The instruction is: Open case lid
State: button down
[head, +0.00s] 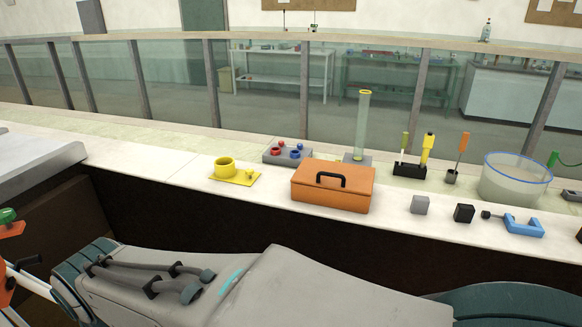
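The orange case (318,196) stands on the white counter near its front edge, roughly mid-picture. Its lid (350,171) is closed flat on the body, with a black handle (330,181) on top. The case's front and top show; its back is hidden. My grey and teal arm stretches across the foreground below the counter, apart from the case. I cannot make out my gripper's fingers in the head view.
Left of the case is a yellow cup on a plate (226,167); behind are a grey block with red and blue fittings (287,155) and a tall clear cylinder (362,125). Right are small cubes (420,204), a blue clamp (522,225) and a clear tub (514,180).

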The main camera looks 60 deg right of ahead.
aim_at(358, 179)
jog(key=z, duration=1.7)
